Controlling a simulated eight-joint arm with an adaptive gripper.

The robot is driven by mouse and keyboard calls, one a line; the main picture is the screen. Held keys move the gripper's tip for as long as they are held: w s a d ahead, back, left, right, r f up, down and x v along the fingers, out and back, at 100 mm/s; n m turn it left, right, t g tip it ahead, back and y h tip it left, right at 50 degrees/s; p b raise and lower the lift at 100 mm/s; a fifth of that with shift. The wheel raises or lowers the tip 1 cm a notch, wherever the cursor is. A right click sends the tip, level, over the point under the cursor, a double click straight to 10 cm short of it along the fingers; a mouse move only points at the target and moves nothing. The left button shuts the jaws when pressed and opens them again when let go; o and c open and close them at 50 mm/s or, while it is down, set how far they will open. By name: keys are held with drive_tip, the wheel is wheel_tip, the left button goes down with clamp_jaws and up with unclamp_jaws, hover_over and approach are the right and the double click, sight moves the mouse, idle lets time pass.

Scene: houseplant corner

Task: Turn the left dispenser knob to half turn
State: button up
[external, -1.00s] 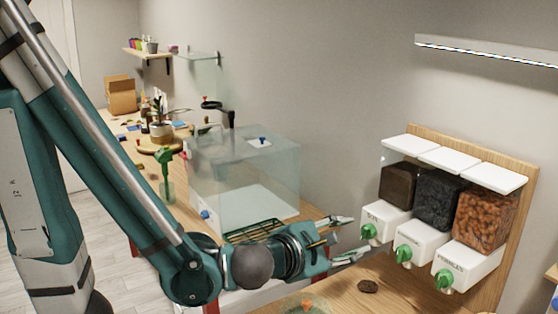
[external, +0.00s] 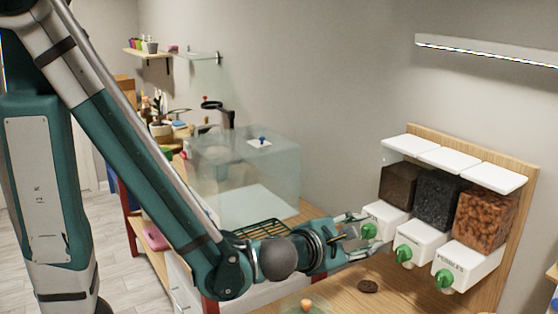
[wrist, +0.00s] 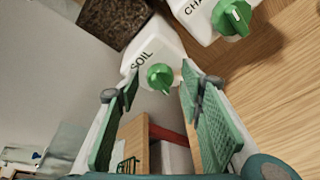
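The left dispenser, labelled SOIL in the wrist view, has a green knob (wrist: 160,77) on its white front; the knob also shows in the external view (external: 369,231). My gripper (wrist: 160,100) is open, with its two green-padded fingers on either side of the knob's line. The knob sits just beyond the fingertips in the wrist view, and no contact is visible. In the external view my gripper (external: 362,233) points right at this knob, and its fingers partly cover the dispenser front. The clear bin above holds dark soil (external: 398,185).
The middle dispenser's green knob (external: 404,253) and the pebbles dispenser's green knob (external: 444,279) are close on the right. A wooden backboard (external: 515,215) carries the dispensers. A clear glass tank (external: 245,175) stands behind my arm.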

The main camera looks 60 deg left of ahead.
drive_tip(key=shift+c, duration=0.3)
drive_tip(key=c, duration=0.8)
drive_tip(key=shift+a+n+h, duration=0.1)
drive_tip(key=shift+n+h, duration=0.4)
drive_tip(key=shift+n, duration=0.6)
drive_tip(key=o, duration=0.9)
drive_tip(key=shift+c, duration=0.2)
